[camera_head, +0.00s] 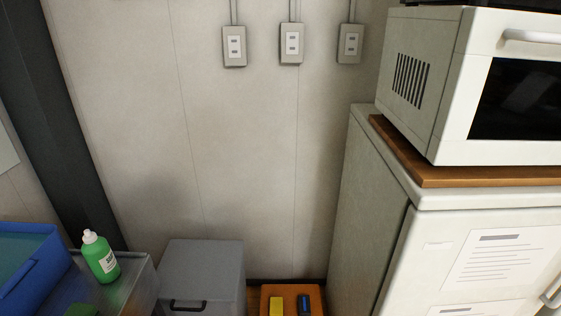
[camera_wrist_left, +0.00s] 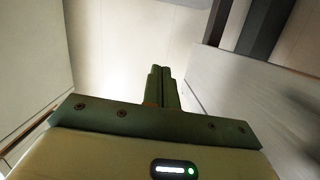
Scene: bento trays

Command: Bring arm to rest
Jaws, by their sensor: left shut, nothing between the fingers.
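My left gripper (camera_wrist_left: 160,75) shows in the left wrist view, with its two dark green fingers together and nothing between them. It points toward a pale wall, and pale upright surfaces stand on both sides of it. No gripper or arm shows in the head view. My right gripper is in neither view.
In the head view, a white microwave (camera_head: 428,100) sits on a brown board on a fridge (camera_head: 370,200) at the right. A grey box (camera_head: 205,265), an orange tray (camera_head: 291,291), a green bottle (camera_head: 102,262) and a blue bin (camera_head: 35,262) stand low down. The wall (camera_head: 230,150) is bare below several outlets.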

